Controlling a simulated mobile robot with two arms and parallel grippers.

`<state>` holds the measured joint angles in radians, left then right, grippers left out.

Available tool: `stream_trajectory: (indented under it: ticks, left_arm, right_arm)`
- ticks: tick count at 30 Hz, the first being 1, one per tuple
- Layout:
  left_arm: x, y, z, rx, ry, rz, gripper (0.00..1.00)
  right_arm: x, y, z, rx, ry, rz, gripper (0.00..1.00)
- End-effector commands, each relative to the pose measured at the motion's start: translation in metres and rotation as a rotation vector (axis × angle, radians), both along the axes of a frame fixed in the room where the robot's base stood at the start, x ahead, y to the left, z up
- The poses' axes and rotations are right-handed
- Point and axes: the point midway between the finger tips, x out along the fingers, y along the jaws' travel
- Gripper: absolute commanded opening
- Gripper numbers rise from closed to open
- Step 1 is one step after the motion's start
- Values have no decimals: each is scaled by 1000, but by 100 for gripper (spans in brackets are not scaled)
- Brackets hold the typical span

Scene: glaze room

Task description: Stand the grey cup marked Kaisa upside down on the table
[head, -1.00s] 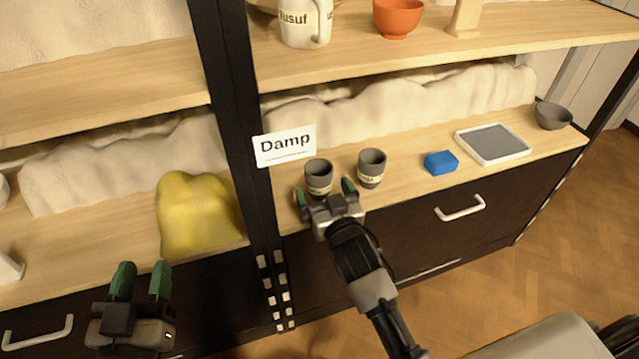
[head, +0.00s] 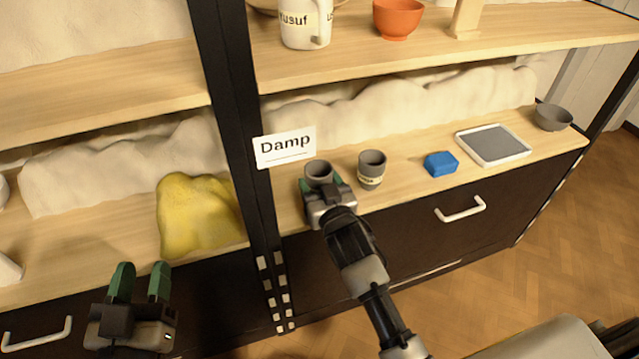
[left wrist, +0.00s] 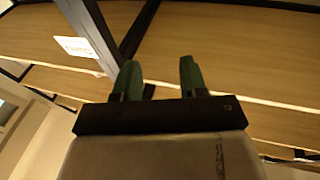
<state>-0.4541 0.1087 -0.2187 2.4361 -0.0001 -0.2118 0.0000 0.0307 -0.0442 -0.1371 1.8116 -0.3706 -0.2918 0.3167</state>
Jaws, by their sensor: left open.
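Two grey cups stand side by side on the lower shelf in the head view, both mouth up. The left grey cup (head: 319,168) has its lower part and label hidden behind my right gripper (head: 321,184). That gripper's green fingers are close against both sides of this cup and look shut on it. The right grey cup (head: 372,160) stands free, its pale label band too small to read. My left gripper (head: 141,280) is open and empty, low in front of the left cabinet. It also shows in the left wrist view (left wrist: 159,78). I cannot tell which cup is marked Kaisa.
A blue block (head: 441,163), a grey-topped white tray (head: 493,145) and a grey bowl (head: 553,117) stand to the right. A dark post (head: 240,110) with a Damp sign (head: 286,147) and a yellow cloth (head: 195,215) are left. The upper shelf (head: 440,55) overhangs behind.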

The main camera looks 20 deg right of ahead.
Motion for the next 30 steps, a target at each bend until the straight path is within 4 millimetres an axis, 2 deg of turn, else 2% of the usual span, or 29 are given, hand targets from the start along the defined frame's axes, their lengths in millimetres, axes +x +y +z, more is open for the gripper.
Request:
stream_trajectory:
  ticks: [1,2,7,30]
  left_arm:
    - [0,0,0,0,0,0,43]
    - [0,0,0,0,0,0,43]
    - [0,0,0,3,13,0,43]
    - [-6,10,-46,95,368,22,43]
  right_arm:
    - [0,0,0,0,0,0,45]
    - [0,0,0,0,0,0,41]
    - [0,0,2,0,-1,0,40]
    - [0,0,16,0,-1,0,40]
